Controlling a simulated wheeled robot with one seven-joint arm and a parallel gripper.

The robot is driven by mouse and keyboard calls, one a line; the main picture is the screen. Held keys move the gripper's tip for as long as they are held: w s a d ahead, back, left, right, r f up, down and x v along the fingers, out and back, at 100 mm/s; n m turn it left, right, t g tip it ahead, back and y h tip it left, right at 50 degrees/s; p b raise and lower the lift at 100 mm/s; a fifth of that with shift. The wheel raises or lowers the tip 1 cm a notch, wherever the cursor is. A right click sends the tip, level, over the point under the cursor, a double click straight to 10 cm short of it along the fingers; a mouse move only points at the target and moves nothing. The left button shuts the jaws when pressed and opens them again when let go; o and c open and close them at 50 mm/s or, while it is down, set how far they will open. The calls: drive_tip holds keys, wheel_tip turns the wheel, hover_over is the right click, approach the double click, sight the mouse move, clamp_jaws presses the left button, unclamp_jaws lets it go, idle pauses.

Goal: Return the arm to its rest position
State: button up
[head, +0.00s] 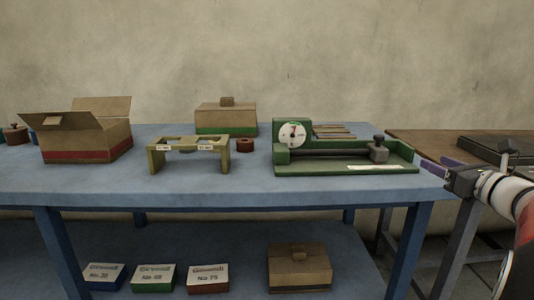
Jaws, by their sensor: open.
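My gripper (438,166) is at the right, near the blue table's right end, with its arm coming in from the right edge. Its purple fingers point left and are open, with nothing seen between them. The fingertips show close to the right end of a green scale-like device (345,168); I cannot tell the gap in depth. Most of my arm lies outside the picture.
The blue table (100,187) bears an open carton (85,139), a closed carton (226,118), an olive stand (188,153) and a brown roll (244,145). A brown table (420,146) stands at the right. Several boxes sit on the lower shelf (236,268).

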drive_tip(key=s+a+f+n+g, duration=0.3)
drive_tip(key=s+a+n, duration=0.15)
drive_tip(key=a, duration=0.35)
drive_tip(key=s+a+f+n+g+y, duration=0.1)
drive_tip(key=s+a+f+n+g, duration=0.25)
drive_tip(key=a+n, duration=0.3)
drive_tip(key=s+a+f+n+g, duration=0.3)
drive_tip(key=s+a+n, duration=0.2)
drive_tip(key=a, duration=0.4)
drive_tip(key=s+f+n+g+h, duration=0.1)
drive_tip(key=s+f+n+h, duration=0.2)
drive_tip(key=s+f+n, duration=0.2)
drive_tip(key=s+a+f+n+g+h, duration=0.1)
drive_tip(key=s+f+n+h, duration=0.2)
drive_tip(key=s+n, duration=0.8)
drive_tip(key=shift+f+n, duration=0.3)
drive_tip(key=shift+f, duration=0.55)
drive_tip(key=shift+a, duration=0.1)
